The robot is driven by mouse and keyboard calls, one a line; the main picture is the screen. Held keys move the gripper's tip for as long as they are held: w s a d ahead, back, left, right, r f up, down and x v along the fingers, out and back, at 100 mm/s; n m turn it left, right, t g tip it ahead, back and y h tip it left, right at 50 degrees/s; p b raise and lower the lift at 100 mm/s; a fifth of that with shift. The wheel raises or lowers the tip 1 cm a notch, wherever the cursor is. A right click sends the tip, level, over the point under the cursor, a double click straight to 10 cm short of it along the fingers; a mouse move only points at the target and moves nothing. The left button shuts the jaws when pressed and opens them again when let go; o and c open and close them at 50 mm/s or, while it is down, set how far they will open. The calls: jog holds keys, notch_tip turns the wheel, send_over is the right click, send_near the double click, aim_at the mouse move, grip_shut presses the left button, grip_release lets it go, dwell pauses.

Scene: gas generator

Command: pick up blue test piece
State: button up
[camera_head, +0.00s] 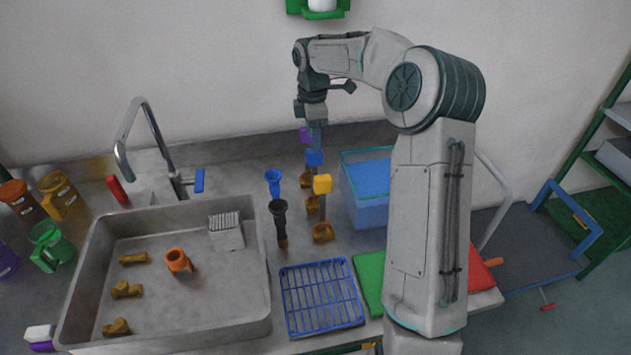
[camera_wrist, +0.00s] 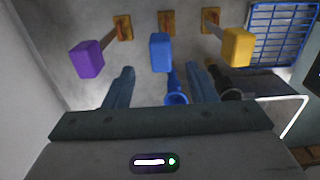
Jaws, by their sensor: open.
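The blue test piece (camera_head: 314,157) has a blue block on a brown base and stands on the counter between a purple piece (camera_head: 305,135) and a yellow piece (camera_head: 322,184). In the wrist view its blue block (camera_wrist: 160,52) is just beyond my fingertips, roughly centred between them. The purple block (camera_wrist: 87,59) is to its left and the yellow block (camera_wrist: 237,46) to its right. My gripper (camera_wrist: 160,80) is open and empty, with its two fingers apart. In the head view it hangs just above and behind the blue block, partly overlapping the purple one.
A blue funnel (camera_head: 273,181) and a black tool (camera_head: 280,218) stand just left of the pieces. A blue-water tank (camera_head: 347,185) is close on the right. A blue wire rack (camera_head: 320,296) lies in front, beside the sink (camera_head: 262,312). The wall is behind.

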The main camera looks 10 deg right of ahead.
aim_at(314, 157)
notch_tip(314, 157, down, 8)
jog(key=shift+s+d+r+p, duration=0.1)
jog(key=shift+r+p, duration=0.05)
jog(key=shift+p, duration=0.55)
jog(key=shift+c, duration=0.3)
grip_shut()
